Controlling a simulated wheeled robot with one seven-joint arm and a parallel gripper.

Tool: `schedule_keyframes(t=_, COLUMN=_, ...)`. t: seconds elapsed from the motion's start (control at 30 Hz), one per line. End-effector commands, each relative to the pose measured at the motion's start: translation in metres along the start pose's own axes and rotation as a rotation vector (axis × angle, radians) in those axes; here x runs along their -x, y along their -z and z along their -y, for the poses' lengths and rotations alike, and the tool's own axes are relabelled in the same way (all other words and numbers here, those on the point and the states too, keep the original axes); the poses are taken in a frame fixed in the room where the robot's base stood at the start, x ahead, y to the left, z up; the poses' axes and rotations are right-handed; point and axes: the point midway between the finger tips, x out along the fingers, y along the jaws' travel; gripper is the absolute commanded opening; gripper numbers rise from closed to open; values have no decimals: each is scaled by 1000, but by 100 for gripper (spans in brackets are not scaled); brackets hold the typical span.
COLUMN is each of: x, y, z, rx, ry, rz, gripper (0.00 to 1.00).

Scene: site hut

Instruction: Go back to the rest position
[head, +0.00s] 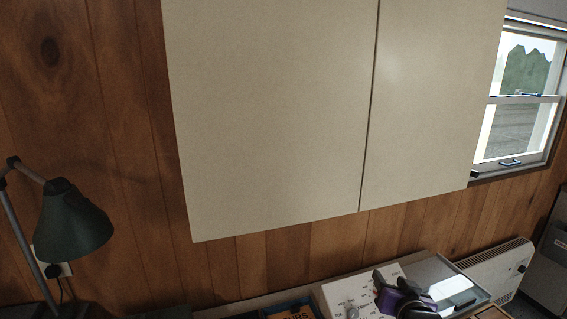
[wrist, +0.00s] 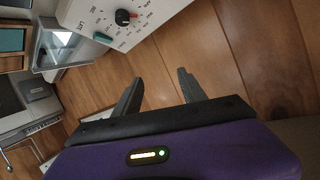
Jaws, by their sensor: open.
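My gripper (head: 392,289) shows at the bottom right of the head view, dark and purple, in front of a white panel with a knob. In the wrist view, the two dark fingers of my gripper (wrist: 161,88) stand apart with nothing between them. The white panel (wrist: 95,15) has printed markings, a dark knob with a red mark and a green part; it lies beyond the fingers at the upper left. It also shows in the head view (head: 336,292).
A pale wall cabinet (head: 275,110) hangs above. A dark green lamp (head: 72,228) stands at the left. A window (head: 515,100) and a white heater (head: 497,268) are at the right. A grey tray (head: 432,273) lies beside the panel. In the wrist view, wood boards (wrist: 200,45) lie beyond the fingers.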

Motion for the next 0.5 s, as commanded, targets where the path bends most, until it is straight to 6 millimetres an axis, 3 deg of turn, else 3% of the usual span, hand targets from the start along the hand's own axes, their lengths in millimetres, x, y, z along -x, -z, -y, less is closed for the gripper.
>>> schedule_keyframes(t=0.13, x=44, y=-24, z=-17, rx=95, ry=8, rz=-117, gripper=49)
schedule_keyframes(t=0.5, x=177, y=-79, z=-26, rx=258, ry=77, rz=-306, gripper=49)
